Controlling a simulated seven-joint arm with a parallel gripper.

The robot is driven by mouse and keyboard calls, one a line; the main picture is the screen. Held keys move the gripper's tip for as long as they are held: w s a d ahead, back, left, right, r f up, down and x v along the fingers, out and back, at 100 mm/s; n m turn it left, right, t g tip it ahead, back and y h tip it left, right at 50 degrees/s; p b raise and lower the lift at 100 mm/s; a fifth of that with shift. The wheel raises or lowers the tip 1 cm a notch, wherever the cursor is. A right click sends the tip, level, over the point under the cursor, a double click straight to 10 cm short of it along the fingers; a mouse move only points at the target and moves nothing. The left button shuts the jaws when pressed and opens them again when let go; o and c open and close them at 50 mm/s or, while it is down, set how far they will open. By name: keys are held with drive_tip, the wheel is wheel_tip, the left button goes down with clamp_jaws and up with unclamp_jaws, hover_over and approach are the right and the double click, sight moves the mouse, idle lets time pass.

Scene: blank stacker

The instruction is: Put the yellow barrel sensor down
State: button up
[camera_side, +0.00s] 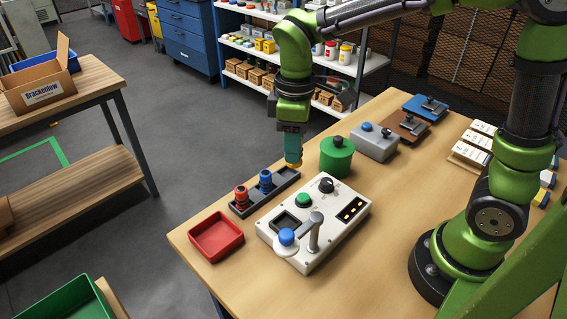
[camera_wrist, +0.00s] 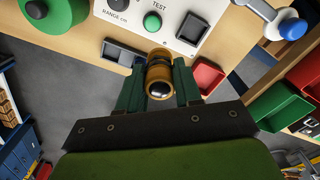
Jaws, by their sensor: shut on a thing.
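My gripper (camera_wrist: 157,88) is shut on the yellow barrel sensor (camera_wrist: 158,72), which sits between its two green fingers. In the side view my gripper (camera_side: 292,152) points down, and the yellow sensor's lower end (camera_side: 293,164) shows under it. It is at the far right end of the dark rack (camera_side: 239,210). I cannot tell whether the sensor touches the rack or is just above it. A red sensor (camera_side: 241,196) and a blue sensor (camera_side: 265,181) stand upright in the rack.
A white test box (camera_side: 335,200) with buttons and a blue-knobbed lever stands beside the rack. A red tray (camera_side: 216,237) lies at the table's front corner. A green round fixture (camera_side: 337,157) stands right of my gripper. Grey, brown and blue fixtures stand farther back.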

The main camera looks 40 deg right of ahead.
drive_tip(key=s+a+f+n, duration=0.1)
drive_tip(key=s+a+n, duration=0.2)
drive_tip(key=a+n, duration=0.45)
drive_tip(key=shift+n, duration=0.85)
drive_tip(key=f, duration=0.3)
drive_tip(key=d+f, duration=0.1)
drive_tip(key=f, duration=0.6)
drive_tip(key=shift+s+d, duration=0.2)
drive_tip(key=shift+d, duration=0.15)
drive_tip(key=shift+f, duration=0.1)
drive_tip(key=shift+f, duration=0.25)
drive_tip(key=o, duration=1.1)
